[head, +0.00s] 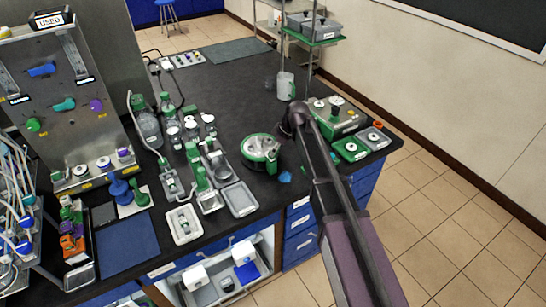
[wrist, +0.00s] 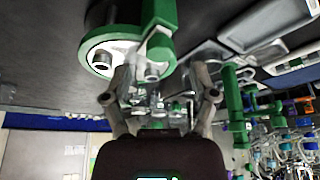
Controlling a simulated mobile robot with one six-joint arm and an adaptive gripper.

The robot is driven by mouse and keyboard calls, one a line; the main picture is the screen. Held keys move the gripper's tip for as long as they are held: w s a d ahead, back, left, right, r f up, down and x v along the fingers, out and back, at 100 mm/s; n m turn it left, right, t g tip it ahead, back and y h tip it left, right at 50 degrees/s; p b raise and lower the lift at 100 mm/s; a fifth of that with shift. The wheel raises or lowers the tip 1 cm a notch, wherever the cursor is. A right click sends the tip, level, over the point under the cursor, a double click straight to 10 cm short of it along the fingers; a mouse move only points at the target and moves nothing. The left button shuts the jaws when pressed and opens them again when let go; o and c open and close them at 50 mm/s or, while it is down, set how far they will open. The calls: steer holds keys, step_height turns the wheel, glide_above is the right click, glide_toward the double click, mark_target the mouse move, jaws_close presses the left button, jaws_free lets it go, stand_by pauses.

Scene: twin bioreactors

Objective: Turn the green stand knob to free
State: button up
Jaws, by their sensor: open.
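A green-rimmed round stand with a pale top (head: 260,149) stands on the dark bench, left of my arm's end in the head view. In the wrist view, a green and white fitting (wrist: 158,45) fills the top left, with a round metal end at its lower part. I cannot tell for sure which part is the green stand knob. My gripper (wrist: 162,72) is open, its two fingers apart on either side of the lower end of the fitting. Nothing is visibly gripped, and contact cannot be told. In the head view the fingers are hard to make out.
Small green-topped bottles and grey trays (head: 239,199) stand left of the stand. A green-topped box unit (head: 333,117) and a green scale-like device (head: 350,149) are right of my arm. A knobbed panel (head: 60,90) is at far left.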

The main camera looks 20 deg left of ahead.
steer(key=shift+b+x, duration=0.95)
steer(key=shift+x, duration=0.4)
steer(key=shift+c, duration=0.2)
jaws_close()
